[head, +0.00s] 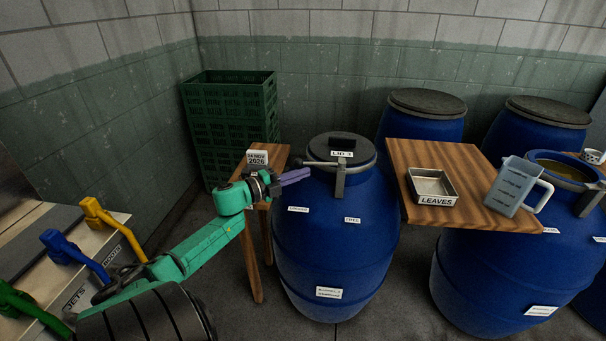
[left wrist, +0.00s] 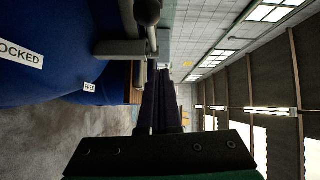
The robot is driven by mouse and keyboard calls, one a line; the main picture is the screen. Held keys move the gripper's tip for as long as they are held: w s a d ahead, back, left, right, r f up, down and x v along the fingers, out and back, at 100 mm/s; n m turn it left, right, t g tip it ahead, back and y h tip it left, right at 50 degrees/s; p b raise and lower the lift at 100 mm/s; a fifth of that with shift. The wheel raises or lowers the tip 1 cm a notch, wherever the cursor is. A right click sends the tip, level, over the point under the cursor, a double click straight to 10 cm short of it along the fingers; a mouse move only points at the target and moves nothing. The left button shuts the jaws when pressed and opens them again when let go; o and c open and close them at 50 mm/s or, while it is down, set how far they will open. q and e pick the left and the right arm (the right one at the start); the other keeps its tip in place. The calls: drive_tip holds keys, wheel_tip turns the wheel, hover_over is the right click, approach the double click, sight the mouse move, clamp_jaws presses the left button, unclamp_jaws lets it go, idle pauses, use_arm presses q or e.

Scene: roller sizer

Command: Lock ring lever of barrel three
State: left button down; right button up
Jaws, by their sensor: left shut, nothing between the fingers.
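Barrel three (head: 335,245) is blue with a dark lid labelled LID 3 (head: 324,148). Its grey ring lever (head: 318,163) runs left from an upright bracket (head: 340,183) at the lid's front, over the LOCKED label's (head: 298,209) side; the FREE label (head: 352,220) is below the bracket. My left gripper (head: 308,171) is shut and empty, just below the lever at the barrel's upper left. In the left wrist view, the closed fingers (left wrist: 161,72) end close to the lever bar (left wrist: 152,40) and its dark knob (left wrist: 148,12); I cannot tell if they touch. My right gripper is out of view.
A small wooden table (head: 251,237) with a date block (head: 257,157) stands left of the barrel, before green crates (head: 228,115). A wooden board (head: 412,155) at right carries a LEAVES tin (head: 433,181) and a jug (head: 512,187). More blue barrels (head: 418,126) stand behind and right.

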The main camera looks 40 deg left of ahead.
use_arm(q)
drive_tip(key=s+a, duration=0.5)
drive_tip(key=s, duration=0.1)
drive_tip(key=shift+s+a+f+b, duration=0.2)
drive_tip(key=shift+s+f+b, duration=0.05)
drive_tip(key=shift+f+b, duration=0.15)
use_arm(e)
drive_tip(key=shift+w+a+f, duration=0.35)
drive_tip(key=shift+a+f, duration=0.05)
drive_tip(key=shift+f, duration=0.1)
use_arm(q)
drive_tip(key=shift+d+r, duration=0.1)
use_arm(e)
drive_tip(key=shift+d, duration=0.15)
